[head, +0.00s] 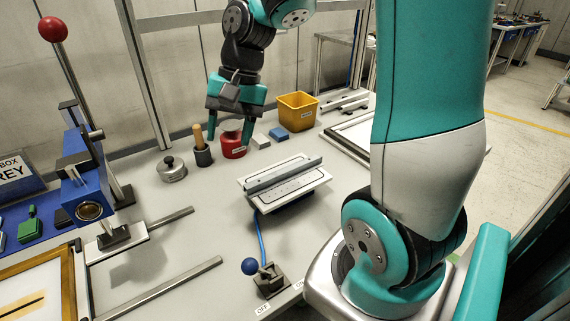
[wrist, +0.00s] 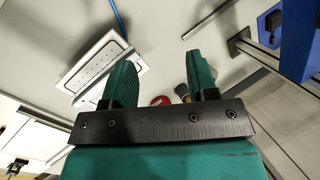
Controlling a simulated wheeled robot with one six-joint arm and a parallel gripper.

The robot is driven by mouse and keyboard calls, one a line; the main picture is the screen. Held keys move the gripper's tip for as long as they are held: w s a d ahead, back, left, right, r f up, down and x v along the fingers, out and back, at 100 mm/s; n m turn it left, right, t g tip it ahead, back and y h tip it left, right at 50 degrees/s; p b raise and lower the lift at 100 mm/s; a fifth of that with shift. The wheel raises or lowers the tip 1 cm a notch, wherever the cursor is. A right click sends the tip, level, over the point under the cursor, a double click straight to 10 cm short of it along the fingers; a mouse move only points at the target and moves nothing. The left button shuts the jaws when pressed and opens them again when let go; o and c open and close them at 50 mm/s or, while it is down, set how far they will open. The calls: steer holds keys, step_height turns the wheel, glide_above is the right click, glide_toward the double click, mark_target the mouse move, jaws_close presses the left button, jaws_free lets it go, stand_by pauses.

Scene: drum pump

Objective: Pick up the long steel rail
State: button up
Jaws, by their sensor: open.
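A long grey steel rail (head: 284,172) lies across the white panel (head: 300,187) of a low device in the middle of the bench in the head view.
A red pot (head: 234,147), a yellow bin (head: 297,111), a steel weight (head: 172,170) and a dark cup with a wooden handle (head: 202,152) stand behind. A blue clamp stand (head: 86,190) rises at left. Two flat metal bars lie at front left. A blue-knobbed lever (head: 268,281) stands in front.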

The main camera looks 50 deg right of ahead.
steer(key=w+d+m+p, duration=0.2)
steer(key=d+m, duration=0.6)
steer(key=d, duration=0.6)
steer(key=m, duration=0.5)
glide_toward(285, 169)
steer(key=f, duration=0.1)
steer(key=a+f+p, duration=0.1)
steer(key=f+p, duration=0.1)
steer(key=shift+s+a+f+m+t, duration=0.2)
steer(key=shift+s+m+t, duration=0.1)
steer(key=shift+s+t, duration=0.1)
steer(key=shift+p+x, duration=0.9)
steer(key=shift+x, duration=1.95)
steer(key=shift+w, duration=0.15)
steer(key=c, duration=0.6)
